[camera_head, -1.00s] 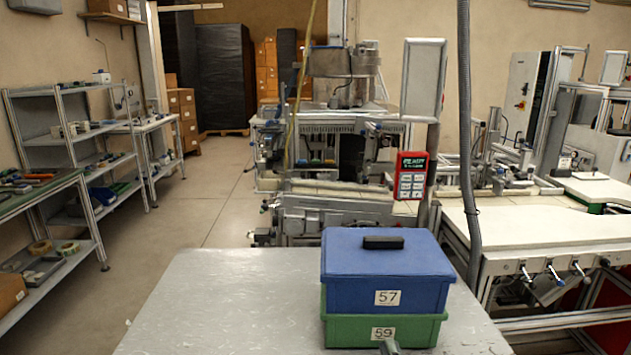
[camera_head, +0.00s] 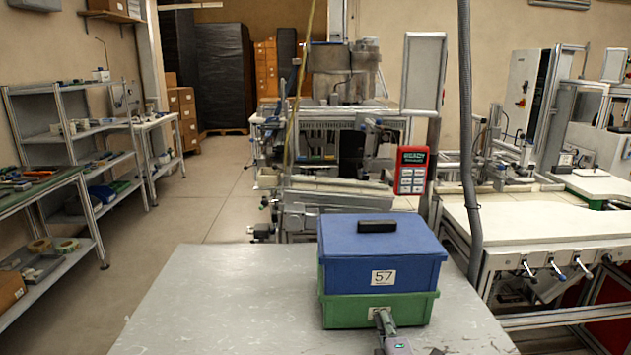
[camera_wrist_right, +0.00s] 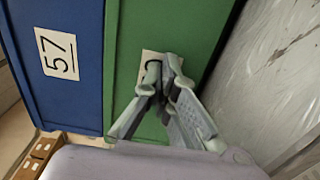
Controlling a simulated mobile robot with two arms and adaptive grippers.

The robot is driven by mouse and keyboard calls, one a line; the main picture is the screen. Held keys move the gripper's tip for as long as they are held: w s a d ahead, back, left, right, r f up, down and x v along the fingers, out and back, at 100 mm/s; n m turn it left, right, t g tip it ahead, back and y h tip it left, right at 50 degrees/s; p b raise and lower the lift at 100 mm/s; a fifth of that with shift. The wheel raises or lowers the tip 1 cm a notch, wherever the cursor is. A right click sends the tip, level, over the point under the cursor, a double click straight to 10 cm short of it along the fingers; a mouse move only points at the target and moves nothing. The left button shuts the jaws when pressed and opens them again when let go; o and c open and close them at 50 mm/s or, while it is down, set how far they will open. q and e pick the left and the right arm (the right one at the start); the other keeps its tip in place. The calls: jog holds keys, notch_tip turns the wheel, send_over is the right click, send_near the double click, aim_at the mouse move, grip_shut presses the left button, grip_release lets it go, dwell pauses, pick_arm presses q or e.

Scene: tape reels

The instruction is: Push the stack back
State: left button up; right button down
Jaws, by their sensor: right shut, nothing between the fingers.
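The stack is a blue box (camera_head: 382,257) with a black handle and a "57" label, on top of a green box (camera_head: 345,312). It stands on the grey table at the right of its middle. In the wrist view the blue box (camera_wrist_right: 82,25) is at left and the green box (camera_wrist_right: 165,30) in the middle. My right gripper (camera_head: 382,316) is shut and empty, its tips at the green box's front face, over its label. It also shows in the wrist view (camera_wrist_right: 160,75), where the tips appear to touch the label. My left gripper is not in view.
The grey table top (camera_head: 220,290) is clear left of the stack, with a strip behind it. A grey vertical hose (camera_head: 467,150) and a red control panel (camera_head: 412,170) stand behind the table. A white workbench (camera_head: 545,235) is at right.

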aim_at(380, 306)
jog(key=shift+w+a+b, duration=0.15)
jog(key=shift+w+b, duration=1.5)
jog(key=shift+w, duration=1.6)
jog(key=shift+w+a+b, duration=0.1)
jog(key=shift+w+b, duration=0.95)
jog(key=shift+w, duration=0.45)
jog(key=w+b, duration=0.2)
jog(key=w, duration=0.1)
jog(key=shift+f+b, duration=0.1)
jog(key=shift+b, duration=0.25)
jog(key=shift+s+p, duration=0.4)
jog(key=shift+p, duration=0.25)
jog(key=s+p, duration=0.3)
jog(key=s, duration=0.2)
jog(key=shift+s+p, duration=0.45)
jog(key=shift+s, duration=0.3)
